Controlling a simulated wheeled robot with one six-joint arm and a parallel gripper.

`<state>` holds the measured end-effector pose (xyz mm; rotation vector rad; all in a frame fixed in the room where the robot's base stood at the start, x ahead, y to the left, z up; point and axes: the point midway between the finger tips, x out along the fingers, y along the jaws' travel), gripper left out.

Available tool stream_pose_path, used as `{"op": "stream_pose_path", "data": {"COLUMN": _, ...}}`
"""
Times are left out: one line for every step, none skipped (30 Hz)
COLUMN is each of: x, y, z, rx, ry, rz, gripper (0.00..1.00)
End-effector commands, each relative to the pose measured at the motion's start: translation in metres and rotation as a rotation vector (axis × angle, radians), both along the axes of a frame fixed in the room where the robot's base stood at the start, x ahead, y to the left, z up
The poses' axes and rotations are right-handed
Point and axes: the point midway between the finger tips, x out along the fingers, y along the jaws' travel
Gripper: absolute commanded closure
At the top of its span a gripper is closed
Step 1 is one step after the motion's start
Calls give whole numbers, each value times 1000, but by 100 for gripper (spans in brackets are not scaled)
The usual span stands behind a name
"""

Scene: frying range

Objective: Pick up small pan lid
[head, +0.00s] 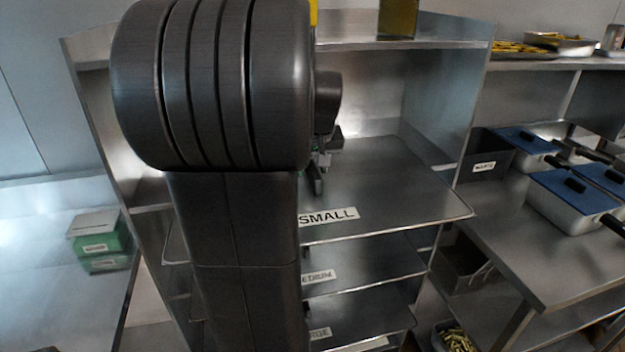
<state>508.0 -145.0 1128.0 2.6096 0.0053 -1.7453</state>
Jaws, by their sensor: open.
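My gripper (318,172) shows only in part, past the right edge of my dark arm. It is open, over the top metal shelf (385,182) labelled "SMALL". No lid shows on the visible part of that shelf; its left part is hidden behind my arm. Blue lids with dark handles sit on metal pans at the right: one on the near pan (569,191), one on the pan behind it (525,139), and another at the right edge (607,177). I cannot tell which lid is the small one.
Lower shelves (375,268) carry labels for other sizes, partly covered by my arm. Green boxes (100,240) stand on the left counter. A dark labelled bin (486,160) stands beside the pans. Trays of food (562,43) lie on the upper right shelf.

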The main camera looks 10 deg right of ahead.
Motion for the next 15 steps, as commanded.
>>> {"op": "stream_pose_path", "data": {"x": 1, "y": 0, "z": -3, "rx": 0, "ry": 2, "rz": 0, "gripper": 58}}
{"op": "stream_pose_path", "data": {"x": 1, "y": 0, "z": -4, "rx": 0, "ry": 1, "rz": 0, "gripper": 58}}
{"op": "stream_pose_path", "data": {"x": 2, "y": 0, "z": -5, "rx": 0, "ry": 1, "rz": 0, "gripper": 58}}
{"op": "stream_pose_path", "data": {"x": 2, "y": 0, "z": -5, "rx": 0, "ry": 0, "rz": 0, "gripper": 58}}
{"op": "stream_pose_path", "data": {"x": 2, "y": 0, "z": -5, "rx": 0, "ry": 0, "rz": 0, "gripper": 58}}
{"op": "stream_pose_path", "data": {"x": 2, "y": 0, "z": -5, "rx": 0, "ry": 0, "rz": 0, "gripper": 58}}
{"op": "stream_pose_path", "data": {"x": 2, "y": 0, "z": -5, "rx": 0, "ry": 0, "rz": 0, "gripper": 58}}
{"op": "stream_pose_path", "data": {"x": 2, "y": 0, "z": -5, "rx": 0, "ry": 0, "rz": 0, "gripper": 58}}
{"op": "stream_pose_path", "data": {"x": 2, "y": 0, "z": -5, "rx": 0, "ry": 0, "rz": 0, "gripper": 64}}
{"op": "stream_pose_path", "data": {"x": 2, "y": 0, "z": -5, "rx": 0, "ry": 0, "rz": 0, "gripper": 70}}
{"op": "stream_pose_path", "data": {"x": 2, "y": 0, "z": -5, "rx": 0, "ry": 0, "rz": 0, "gripper": 76}}
{"op": "stream_pose_path", "data": {"x": 2, "y": 0, "z": -5, "rx": 0, "ry": 0, "rz": 0, "gripper": 84}}
{"op": "stream_pose_path", "data": {"x": 2, "y": 0, "z": -4, "rx": 0, "ry": 0, "rz": 0, "gripper": 90}}
{"op": "stream_pose_path", "data": {"x": 2, "y": 0, "z": -4, "rx": 0, "ry": 0, "rz": 0, "gripper": 96}}
{"op": "stream_pose_path", "data": {"x": 2, "y": 0, "z": -4, "rx": 0, "ry": 0, "rz": 0, "gripper": 100}}
